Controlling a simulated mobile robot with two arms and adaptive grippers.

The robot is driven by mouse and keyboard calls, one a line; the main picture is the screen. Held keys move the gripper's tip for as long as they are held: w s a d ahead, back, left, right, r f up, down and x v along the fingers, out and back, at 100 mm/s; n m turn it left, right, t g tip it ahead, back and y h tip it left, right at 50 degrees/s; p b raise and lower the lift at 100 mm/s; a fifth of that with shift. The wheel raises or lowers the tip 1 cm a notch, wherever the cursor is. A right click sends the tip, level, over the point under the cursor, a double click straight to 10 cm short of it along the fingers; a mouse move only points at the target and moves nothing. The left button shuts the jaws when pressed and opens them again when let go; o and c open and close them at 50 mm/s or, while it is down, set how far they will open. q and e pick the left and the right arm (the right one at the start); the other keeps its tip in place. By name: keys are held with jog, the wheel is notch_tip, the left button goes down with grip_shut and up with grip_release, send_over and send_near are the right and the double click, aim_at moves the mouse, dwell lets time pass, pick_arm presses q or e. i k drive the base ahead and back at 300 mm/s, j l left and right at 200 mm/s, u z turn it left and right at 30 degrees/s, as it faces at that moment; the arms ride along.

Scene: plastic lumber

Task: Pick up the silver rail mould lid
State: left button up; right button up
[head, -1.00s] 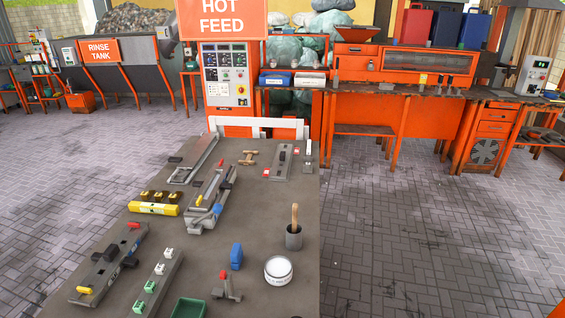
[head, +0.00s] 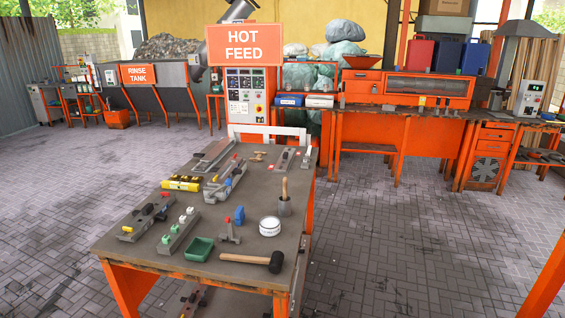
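A long silver rail-shaped piece (head: 212,156) lies near the back left of the worktable (head: 262,268); it looks like the silver rail mould lid, though I cannot be certain at this size. A flat grey plate (head: 284,160) lies at the back right of the table. Neither of my grippers is in view.
Paved floor (head: 400,250) is open to the right.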

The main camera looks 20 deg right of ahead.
aim_at(284, 160)
jog(key=l+u, duration=0.1)
jog(key=u, duration=1.7)
jog(key=l, duration=0.6)
jog(key=k+l+u, duration=0.1)
jog(key=l, duration=1.05)
jog(key=k+l+u, duration=0.1)
jog(key=l, duration=0.5)
jog(key=k+l, duration=0.1)
jog(key=l, duration=0.45)
